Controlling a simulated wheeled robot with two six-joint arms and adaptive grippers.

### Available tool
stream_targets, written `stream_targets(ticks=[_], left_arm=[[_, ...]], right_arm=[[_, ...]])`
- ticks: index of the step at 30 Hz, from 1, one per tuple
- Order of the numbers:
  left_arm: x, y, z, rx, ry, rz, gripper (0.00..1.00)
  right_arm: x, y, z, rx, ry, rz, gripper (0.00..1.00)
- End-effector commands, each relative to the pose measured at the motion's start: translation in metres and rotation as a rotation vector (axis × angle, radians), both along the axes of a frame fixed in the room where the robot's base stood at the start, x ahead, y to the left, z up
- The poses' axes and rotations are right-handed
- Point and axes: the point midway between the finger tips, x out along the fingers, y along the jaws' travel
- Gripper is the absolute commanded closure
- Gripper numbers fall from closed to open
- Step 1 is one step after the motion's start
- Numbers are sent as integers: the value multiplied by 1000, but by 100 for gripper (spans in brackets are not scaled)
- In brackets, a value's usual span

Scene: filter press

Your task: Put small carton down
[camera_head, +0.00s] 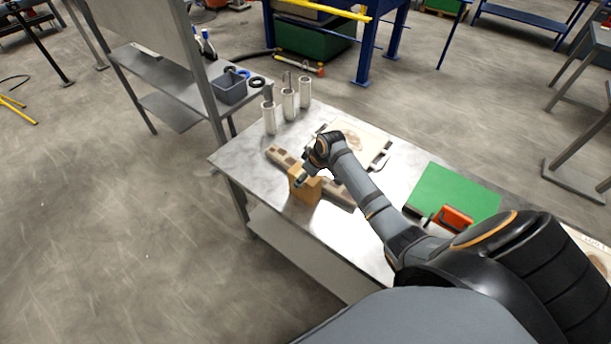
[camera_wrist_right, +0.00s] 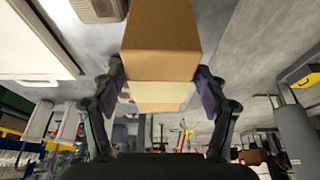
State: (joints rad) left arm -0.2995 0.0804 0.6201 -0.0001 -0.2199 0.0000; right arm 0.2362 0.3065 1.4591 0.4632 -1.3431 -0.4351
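The small carton (camera_head: 304,186) is a plain brown box over the front left part of the metal table (camera_head: 232,160). In the right wrist view the carton (camera_wrist_right: 160,45) has a pale band of tape and sits between both fingers. My right gripper (camera_head: 312,172) is shut on it, and the fingers (camera_wrist_right: 160,92) press on its two sides. I cannot tell whether the carton's underside touches the table. My left gripper is not in view.
A brown patterned bar (camera_head: 281,157) lies right behind the carton. A cream plate with handles (camera_head: 360,140) lies behind my right arm. Several metal cylinders (camera_head: 288,104) stand at the table's back left corner. A green mat (camera_head: 455,188) and an orange object (camera_head: 455,216) are to the right.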

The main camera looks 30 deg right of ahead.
Motion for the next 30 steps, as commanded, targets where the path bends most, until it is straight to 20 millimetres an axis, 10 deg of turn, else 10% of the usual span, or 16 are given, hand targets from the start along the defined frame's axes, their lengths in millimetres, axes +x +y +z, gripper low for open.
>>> stream_targets(ticks=[9,21,30], left_arm=[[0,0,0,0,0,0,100],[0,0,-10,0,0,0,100],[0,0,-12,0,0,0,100]], right_arm=[[-2,-2,9,-3,-1,0,26],[-34,-16,91,-6,-2,2,26],[-42,-18,114,0,1,0,25]])
